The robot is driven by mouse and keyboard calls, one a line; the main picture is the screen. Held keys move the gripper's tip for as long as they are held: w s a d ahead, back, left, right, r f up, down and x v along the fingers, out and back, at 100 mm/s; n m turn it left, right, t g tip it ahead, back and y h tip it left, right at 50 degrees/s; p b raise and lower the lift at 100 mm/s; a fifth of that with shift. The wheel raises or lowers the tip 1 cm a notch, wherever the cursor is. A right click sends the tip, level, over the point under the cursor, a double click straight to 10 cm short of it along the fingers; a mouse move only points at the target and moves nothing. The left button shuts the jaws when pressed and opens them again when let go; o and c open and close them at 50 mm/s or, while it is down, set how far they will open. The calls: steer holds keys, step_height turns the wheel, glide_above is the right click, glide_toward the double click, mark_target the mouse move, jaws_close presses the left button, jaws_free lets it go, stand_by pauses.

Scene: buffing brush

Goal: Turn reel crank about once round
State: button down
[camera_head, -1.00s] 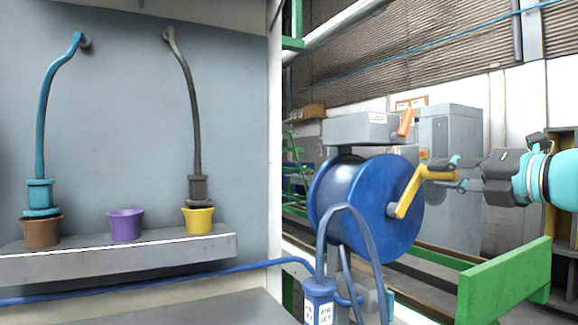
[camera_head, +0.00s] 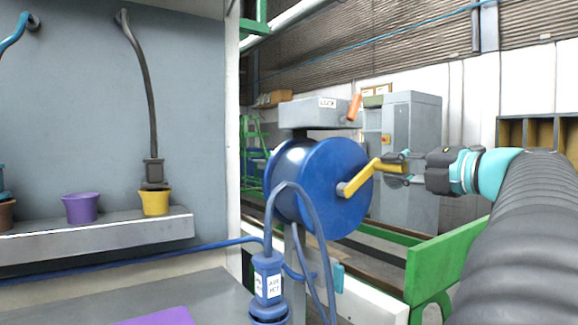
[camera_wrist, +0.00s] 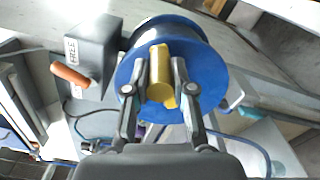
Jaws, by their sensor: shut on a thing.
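The blue reel (camera_head: 318,188) stands on a post in the middle of the head view. Its yellow crank (camera_head: 360,179) runs from the hub up and right to its handle. My gripper (camera_head: 396,168) is at the handle end, with its fingers around it. In the wrist view my gripper (camera_wrist: 162,84) has one finger on each side of the yellow handle (camera_wrist: 160,88), shut on it, with the blue reel face (camera_wrist: 208,77) behind. A grey box (camera_head: 318,113) with an orange lever (camera_head: 354,107) sits above the reel; its label seems to read "FREE" in the wrist view.
A blue hose runs from the reel to a blue connector (camera_head: 268,287) in front. A shelf (camera_head: 100,236) at left holds a purple cup (camera_head: 80,208) and a yellow cup (camera_head: 155,202). A green rail (camera_head: 445,258) lies below my arm. A grey cabinet (camera_head: 412,150) stands behind.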

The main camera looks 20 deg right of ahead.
steer(key=c, duration=1)
jaws_free()
steer(key=s, duration=0.4)
steer(key=s+d, duration=0.1)
steer(key=s, duration=0.3)
steer(key=s+d, duration=0.1)
steer(key=s, duration=0.3)
steer(key=shift+w, duration=0.1)
